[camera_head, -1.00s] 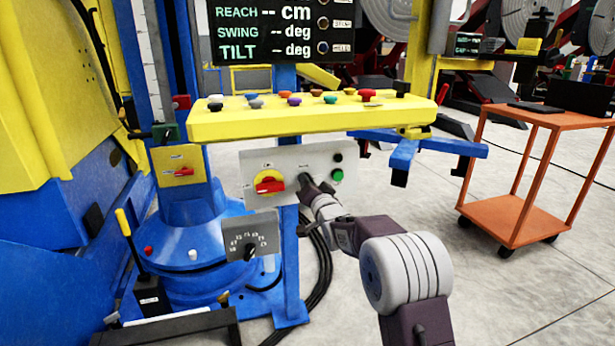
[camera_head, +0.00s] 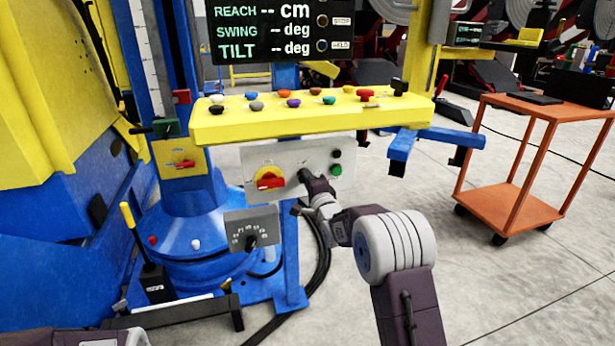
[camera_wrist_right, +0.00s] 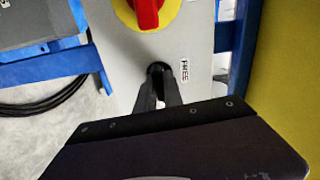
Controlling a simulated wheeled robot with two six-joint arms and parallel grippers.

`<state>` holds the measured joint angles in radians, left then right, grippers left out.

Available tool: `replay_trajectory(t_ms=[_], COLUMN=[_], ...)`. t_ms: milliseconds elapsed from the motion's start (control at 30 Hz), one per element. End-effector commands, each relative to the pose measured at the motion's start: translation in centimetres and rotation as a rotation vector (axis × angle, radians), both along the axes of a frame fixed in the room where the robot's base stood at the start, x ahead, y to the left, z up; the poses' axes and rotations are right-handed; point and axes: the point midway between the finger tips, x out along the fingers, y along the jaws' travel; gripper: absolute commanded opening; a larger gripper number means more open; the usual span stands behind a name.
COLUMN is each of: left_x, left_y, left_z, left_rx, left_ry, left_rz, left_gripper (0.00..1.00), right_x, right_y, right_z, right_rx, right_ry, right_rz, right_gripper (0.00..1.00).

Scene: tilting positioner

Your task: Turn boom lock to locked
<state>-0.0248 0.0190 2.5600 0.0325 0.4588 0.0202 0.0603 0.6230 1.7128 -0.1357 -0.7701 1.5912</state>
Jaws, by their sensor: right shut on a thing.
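A small black knob (camera_wrist_right: 157,70) sits on the light grey panel (camera_head: 262,160), beside a label reading FREE (camera_wrist_right: 184,70). I take this knob to be the boom lock. My right gripper (camera_head: 308,178) reaches the panel from the lower right. In the right wrist view its two dark fingers (camera_wrist_right: 158,92) are closed around the knob, hiding much of it, so its exact angle cannot be told. My left gripper does not show; only a piece of my left arm is at the bottom left.
A red rotary switch on a yellow disc (camera_head: 269,179) is left of the knob, with a green button (camera_head: 336,169) to its right. A yellow console (camera_head: 310,118) with several coloured knobs overhangs the panel. A grey dial plate (camera_head: 252,228) is below. An orange cart (camera_head: 510,190) stands right.

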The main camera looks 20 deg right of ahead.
Motion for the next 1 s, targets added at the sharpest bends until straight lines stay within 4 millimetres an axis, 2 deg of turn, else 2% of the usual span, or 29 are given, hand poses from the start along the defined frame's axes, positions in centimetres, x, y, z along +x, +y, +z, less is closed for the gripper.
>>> replay_trajectory(t_ms=[300,767,800,867,1000], left_x=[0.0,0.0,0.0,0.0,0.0], left_y=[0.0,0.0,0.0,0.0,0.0], left_z=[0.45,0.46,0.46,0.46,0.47], left_rx=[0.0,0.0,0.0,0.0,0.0], left_ry=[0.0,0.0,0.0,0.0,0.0], left_rz=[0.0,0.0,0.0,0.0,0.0], left_gripper=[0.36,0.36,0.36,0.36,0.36], right_x=[-0.02,-0.02,-0.02,-0.02,-0.01], right_y=[-0.01,-0.01,-0.01,0.0,0.0], right_z=[-0.17,-0.22,-0.22,-0.21,-0.15], right_rx=[0.083,0.095,0.095,0.094,0.093], right_ry=[0.006,0.007,0.007,0.007,0.005], right_rz=[0.0,0.0,0.0,0.0,0.0], right_gripper=[0.0,0.0,0.17,0.34,0.34])
